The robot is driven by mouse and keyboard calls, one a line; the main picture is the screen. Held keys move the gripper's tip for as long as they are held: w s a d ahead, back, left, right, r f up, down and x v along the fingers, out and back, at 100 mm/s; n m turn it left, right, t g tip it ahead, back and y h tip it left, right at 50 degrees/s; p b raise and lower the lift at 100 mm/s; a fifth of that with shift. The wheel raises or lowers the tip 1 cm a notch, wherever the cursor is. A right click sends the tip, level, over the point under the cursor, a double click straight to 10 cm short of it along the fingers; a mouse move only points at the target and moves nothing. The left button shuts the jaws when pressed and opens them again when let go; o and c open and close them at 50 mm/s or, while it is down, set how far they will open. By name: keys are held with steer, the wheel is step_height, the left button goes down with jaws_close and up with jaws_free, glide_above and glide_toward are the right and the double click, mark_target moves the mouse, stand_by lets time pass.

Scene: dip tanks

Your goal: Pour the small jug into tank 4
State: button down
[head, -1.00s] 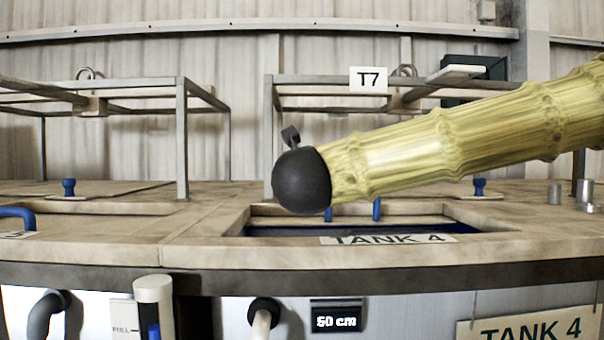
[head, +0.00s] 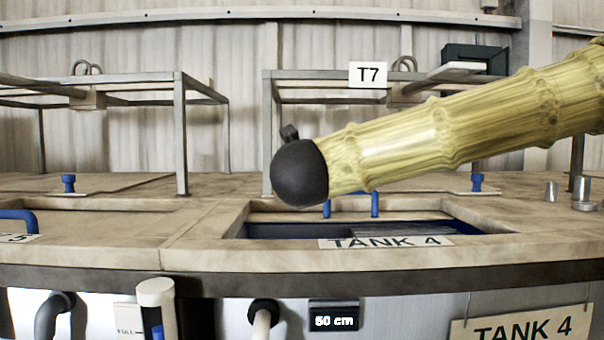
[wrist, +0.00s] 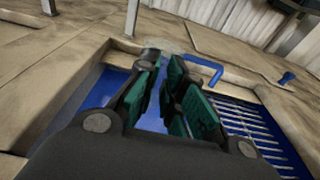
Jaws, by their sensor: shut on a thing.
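Tank 4 (head: 290,231) is a blue-lined opening in the tan deck, behind its label (head: 385,242). In the wrist view its blue inside and slatted grate (wrist: 255,128) lie below my gripper. My gripper (wrist: 166,68) is shut, with dark fingers and green pads, over the opening. A pale, see-through thing between and beyond the fingertips, seemingly the small jug (wrist: 170,46), is mostly hidden; its tilt and contents cannot be told. In the head view my arm crosses in front of the tank, and neither gripper nor jug can be made out.
A blue handle (wrist: 205,68) stands at the tank's edge. A metal frame with a T7 sign (head: 368,74) rises behind the opening. Small metal cylinders (head: 583,192) stand on the deck at right. Another opening lies at left, with a blue handle (head: 20,216). The deck between is clear.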

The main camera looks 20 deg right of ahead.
steer(key=shift+r+g+y+p, duration=0.25)
steer(key=shift+g+p, duration=0.75)
steer(key=shift+p, duration=2.15)
steer(key=shift+r+g+y+p, duration=0.2)
steer(key=shift+g+p, duration=0.8)
steer(key=shift+p, duration=2.1)
steer(key=shift+w+d+r+g+y+p, duration=0.2)
steer(key=shift+g+p, duration=0.3)
steer(key=shift+p, duration=0.9)
steer(key=shift+w+r+g+y+p, duration=0.25)
steer(key=shift+g+p, duration=0.6)
steer(key=shift+p, duration=2.85)
steer(key=shift+w+r+g+y+p, duration=0.25)
steer(key=shift+g+p, duration=0.6)
steer(key=shift+p, duration=2.8)
